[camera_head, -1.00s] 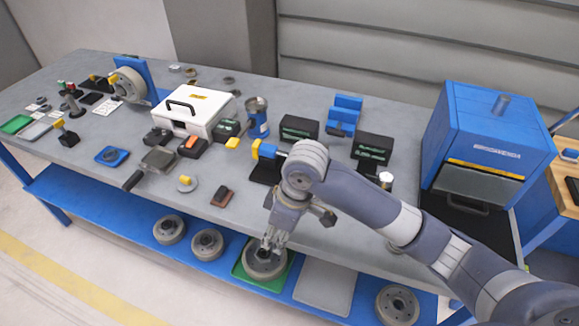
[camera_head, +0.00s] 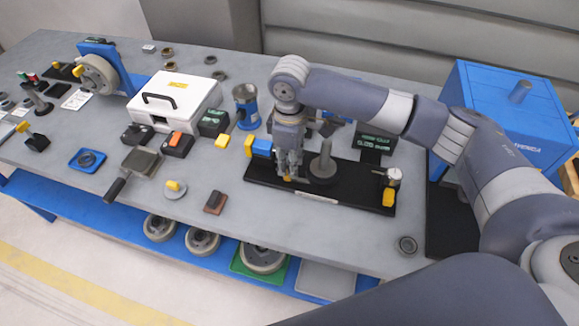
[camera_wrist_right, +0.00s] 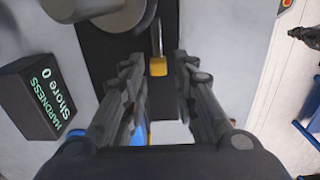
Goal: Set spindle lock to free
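A small yellow-tipped lever (camera_head: 287,178), apparently the spindle lock, sits on the long black base plate (camera_head: 348,198) of a fixture. In the right wrist view its yellow tip (camera_wrist_right: 158,67) is at the end of a thin metal rod, over the black plate. My right gripper (camera_head: 290,173) points down over the plate. Its fingers (camera_wrist_right: 158,62) are apart, one on each side of the yellow tip, with visible gaps; whether they touch it lower down I cannot tell. A grey upright spindle on a disc (camera_head: 324,164) stands just right of the gripper. My left gripper is not in view.
A blue block with a yellow end (camera_head: 262,147) is at the plate's left end. A metal-topped gauge with yellow (camera_head: 390,186) is at its right end. A black hardness display (camera_wrist_right: 40,97) stands close behind.

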